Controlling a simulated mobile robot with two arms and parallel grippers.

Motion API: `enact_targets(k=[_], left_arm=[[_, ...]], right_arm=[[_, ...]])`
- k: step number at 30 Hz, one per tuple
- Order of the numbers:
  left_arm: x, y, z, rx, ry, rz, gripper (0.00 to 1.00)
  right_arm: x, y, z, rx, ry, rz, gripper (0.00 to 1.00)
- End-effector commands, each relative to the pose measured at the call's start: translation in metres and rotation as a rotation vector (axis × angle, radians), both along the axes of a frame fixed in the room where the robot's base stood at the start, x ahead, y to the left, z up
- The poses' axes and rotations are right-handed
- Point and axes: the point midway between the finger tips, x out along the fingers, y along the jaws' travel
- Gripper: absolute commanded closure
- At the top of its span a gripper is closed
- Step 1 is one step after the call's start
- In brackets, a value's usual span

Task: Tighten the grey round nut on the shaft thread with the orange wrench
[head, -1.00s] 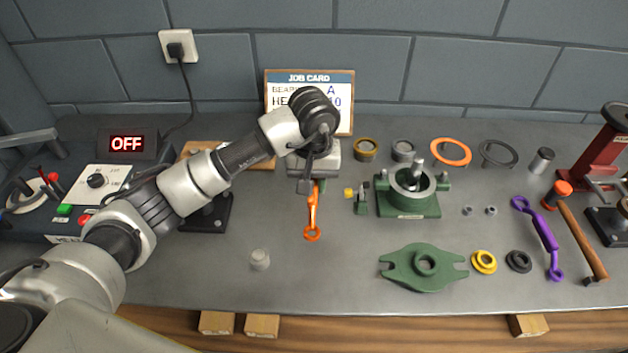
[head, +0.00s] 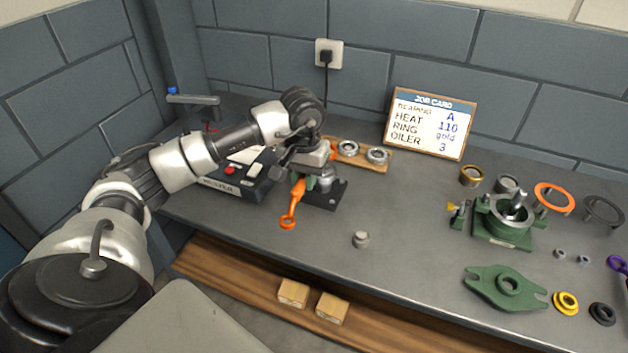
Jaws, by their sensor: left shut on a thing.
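My left gripper (head: 303,174) is shut on the orange wrench (head: 291,207), whose ring end hangs down toward the front. The wrench is just left of a black-based stand (head: 333,196) with a grey round part (head: 326,179) on it, partly hidden by my gripper. I cannot tell whether wrench and stand touch. A silvery shaft (head: 517,199) stands tilted in the green casing half (head: 503,236) on the right. A small grey stepped round piece (head: 360,239) lies alone on the bench; I cannot tell whether it is the nut. My right gripper is out of view.
A wooden board (head: 350,160) with two bearings lies behind the stand. A control box (head: 240,178) is at the left. The green cover (head: 506,287), yellow ring (head: 566,303) and black ring (head: 602,313) lie front right. The bench middle is mostly clear.

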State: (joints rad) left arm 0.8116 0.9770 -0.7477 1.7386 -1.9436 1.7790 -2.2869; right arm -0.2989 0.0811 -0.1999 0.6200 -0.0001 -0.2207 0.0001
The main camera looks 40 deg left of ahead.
Motion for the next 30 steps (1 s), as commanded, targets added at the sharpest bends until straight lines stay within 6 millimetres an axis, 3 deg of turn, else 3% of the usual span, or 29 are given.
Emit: enact_targets(k=[4, 17, 23, 30], left_arm=[[0.005, -0.015, 0.006, -0.005, -0.001, 0.093, 1.0], [0.038, -0.064, 0.005, -0.008, 0.003, 0.529, 1.0], [0.06, -0.077, 0.0, -0.004, -0.003, 0.719, 1.0], [0.059, -0.076, -0.022, -0.003, -0.002, 0.722, 1.0]], right_arm=[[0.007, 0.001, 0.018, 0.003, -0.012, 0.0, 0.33], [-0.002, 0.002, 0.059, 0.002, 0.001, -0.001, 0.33], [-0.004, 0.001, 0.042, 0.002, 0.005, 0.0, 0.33], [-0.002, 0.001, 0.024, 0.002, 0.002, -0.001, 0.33]])
